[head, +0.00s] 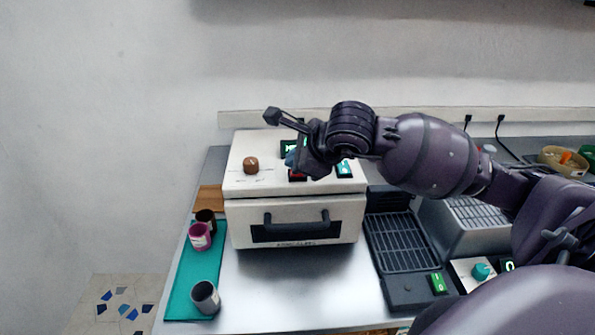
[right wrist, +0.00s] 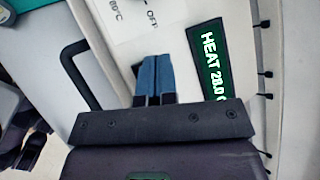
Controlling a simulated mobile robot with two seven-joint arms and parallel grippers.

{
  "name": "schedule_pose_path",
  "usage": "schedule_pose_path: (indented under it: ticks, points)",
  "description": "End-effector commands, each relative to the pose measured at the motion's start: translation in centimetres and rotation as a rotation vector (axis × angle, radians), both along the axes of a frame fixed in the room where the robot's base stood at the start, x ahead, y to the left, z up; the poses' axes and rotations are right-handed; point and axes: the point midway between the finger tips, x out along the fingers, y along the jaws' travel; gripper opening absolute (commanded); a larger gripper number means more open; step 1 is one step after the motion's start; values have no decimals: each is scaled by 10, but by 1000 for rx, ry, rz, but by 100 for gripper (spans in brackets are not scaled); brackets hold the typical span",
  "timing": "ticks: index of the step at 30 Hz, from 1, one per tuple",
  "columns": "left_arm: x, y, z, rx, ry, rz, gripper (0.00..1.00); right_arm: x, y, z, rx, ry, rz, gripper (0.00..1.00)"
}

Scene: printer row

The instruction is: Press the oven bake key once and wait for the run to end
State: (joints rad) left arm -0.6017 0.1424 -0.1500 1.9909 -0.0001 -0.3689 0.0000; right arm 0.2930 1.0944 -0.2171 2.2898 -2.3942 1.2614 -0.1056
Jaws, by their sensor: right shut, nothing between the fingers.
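The oven (head: 295,190) is a white box with a dark front handle (head: 297,222), and its front door looks closed. Contact with the key cannot be told. My left gripper is out of view.
A teal mat (head: 200,265) left of the oven holds a magenta cup (head: 199,236), a dark cup (head: 206,219) and a grey cup (head: 205,298). Right of the oven are a dark grille unit (head: 401,243) and a teal-knobbed control panel (head: 482,271). Bare metal lies in front.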

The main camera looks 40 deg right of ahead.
Motion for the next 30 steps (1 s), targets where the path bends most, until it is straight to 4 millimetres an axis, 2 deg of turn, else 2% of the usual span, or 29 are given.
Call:
schedule_pose_path:
  ticks: [3, 17, 30]
  points:
    - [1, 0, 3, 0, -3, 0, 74, 0, 0, 7, -1, -2, 0, 0]
    - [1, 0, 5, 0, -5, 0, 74, 0, 0, 11, 1, -2, 1, 0]
    - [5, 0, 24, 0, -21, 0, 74, 0, 0, 45, 1, -3, 1, 0]
